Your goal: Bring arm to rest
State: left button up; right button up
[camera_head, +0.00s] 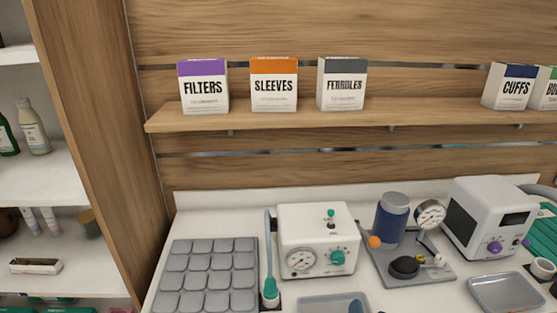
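Neither of my grippers and neither of my arms shows in the head view. The view looks over a white counter (213,228) with devices on it, below a wooden shelf (380,114) with boxes. Where my arms are and whether they hold anything cannot be seen.
Boxes FILTERS (204,91), SLEEVES (274,90), FERRULES (341,90) and CUFFS (513,88) stand on the shelf. Below are a grey padded mat (208,277), a white gauge device (318,245), a blue cylinder (391,220) and a white monitor (490,220). Side shelves (36,172) stand left.

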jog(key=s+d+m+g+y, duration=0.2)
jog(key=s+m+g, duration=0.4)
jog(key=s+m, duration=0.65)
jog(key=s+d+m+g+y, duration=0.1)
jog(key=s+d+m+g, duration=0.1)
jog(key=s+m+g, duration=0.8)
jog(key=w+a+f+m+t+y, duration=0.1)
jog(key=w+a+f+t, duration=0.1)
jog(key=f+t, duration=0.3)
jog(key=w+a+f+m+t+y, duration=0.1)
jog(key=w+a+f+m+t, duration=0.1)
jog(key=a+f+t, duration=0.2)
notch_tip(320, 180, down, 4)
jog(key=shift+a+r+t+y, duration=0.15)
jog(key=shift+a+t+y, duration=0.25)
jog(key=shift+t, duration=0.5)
